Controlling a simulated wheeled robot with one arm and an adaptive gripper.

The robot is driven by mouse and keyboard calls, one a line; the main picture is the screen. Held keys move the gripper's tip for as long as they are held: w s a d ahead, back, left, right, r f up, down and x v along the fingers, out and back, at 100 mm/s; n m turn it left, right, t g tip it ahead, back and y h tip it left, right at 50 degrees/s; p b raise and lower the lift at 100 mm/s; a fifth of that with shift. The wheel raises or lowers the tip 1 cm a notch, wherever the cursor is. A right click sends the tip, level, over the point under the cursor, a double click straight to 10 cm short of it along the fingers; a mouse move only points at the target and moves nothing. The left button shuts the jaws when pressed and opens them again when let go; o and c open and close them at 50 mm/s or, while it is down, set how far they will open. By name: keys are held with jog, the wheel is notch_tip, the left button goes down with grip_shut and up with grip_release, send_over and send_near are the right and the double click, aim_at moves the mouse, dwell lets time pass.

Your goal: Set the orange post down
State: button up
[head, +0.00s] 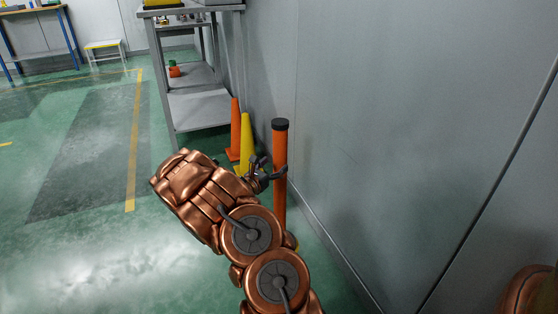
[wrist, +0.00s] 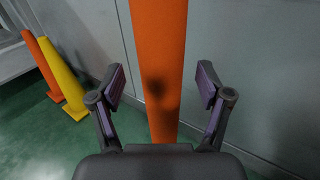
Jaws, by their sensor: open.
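The orange post (head: 280,150) has a black cap and stands upright close to the grey wall in the head view. My gripper (head: 270,172) is at the post's upper half, coming from the left. In the wrist view the orange post (wrist: 160,60) runs from top to bottom between the two fingers of my gripper (wrist: 161,86). The fingers are spread, with a gap on each side of the post. The post's foot is hidden behind my arm in the head view.
An orange cone (head: 235,130) and a yellow cone (head: 245,140) stand just left of the post. A grey metal shelf (head: 200,110) stands behind them. The wall (head: 400,120) is close on the right. Green floor (head: 80,230) is open on the left.

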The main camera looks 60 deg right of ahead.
jog(key=a+p, duration=0.2)
jog(key=a, duration=0.6)
jog(key=shift+s+a, duration=0.1)
jog(key=s+a+r+m+g+y, duration=0.35)
jog(key=s+a+r+m, duration=0.2)
jog(key=s, duration=0.25)
jog(key=s+a+r+m+g+y, duration=0.2)
jog(key=s+a+r+m+g, duration=0.2)
jog(key=s+r+m, duration=0.35)
jog(key=s+a+f+m+t+y, duration=0.1)
jog(key=s+a+y, duration=0.2)
jog(key=a, duration=0.9)
jog(key=s+a+f+m+t+y, duration=0.1)
jog(key=s+a+y, duration=0.3)
jog(key=a, duration=0.7)
jog(key=s+a+f+m+t+y, duration=0.1)
jog(key=a+y, duration=0.4)
jog(key=a, duration=0.7)
jog(key=s+m+t, duration=0.1)
jog(key=s, duration=0.1)
jog(key=shift+s+a+m+y, duration=0.3)
jog(key=shift+s+m+y, duration=0.05)
jog(key=shift+s+m, duration=0.05)
